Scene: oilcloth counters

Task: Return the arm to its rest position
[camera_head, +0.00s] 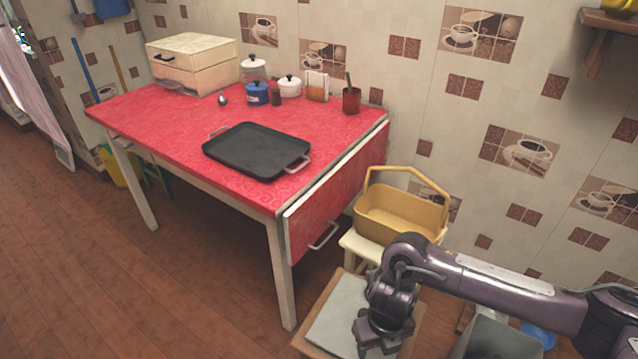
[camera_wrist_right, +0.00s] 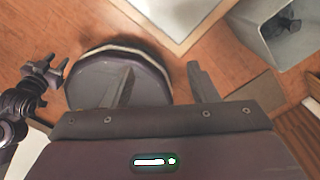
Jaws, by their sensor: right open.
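My right arm comes in from the right in the head view, bent at the elbow. Its right gripper (camera_head: 380,342) hangs low over a stool or low table with a grey top, beside the red table. In the right wrist view the right gripper (camera_wrist_right: 161,78) has its two fingers spread apart with nothing between them. A dark jointed arm, which looks like my left one, shows at the left edge of that view; its left gripper (camera_wrist_right: 43,74) is small, and its jaw state is unclear.
A red table (camera_head: 180,120) bears a black griddle tray (camera_head: 255,150), a breadbox (camera_head: 193,62) and several jars. A yellow basket (camera_head: 400,210) stands on a stool close behind my right arm. A grey bin (camera_wrist_right: 270,35) stands on the floor. Open wooden floor lies at left.

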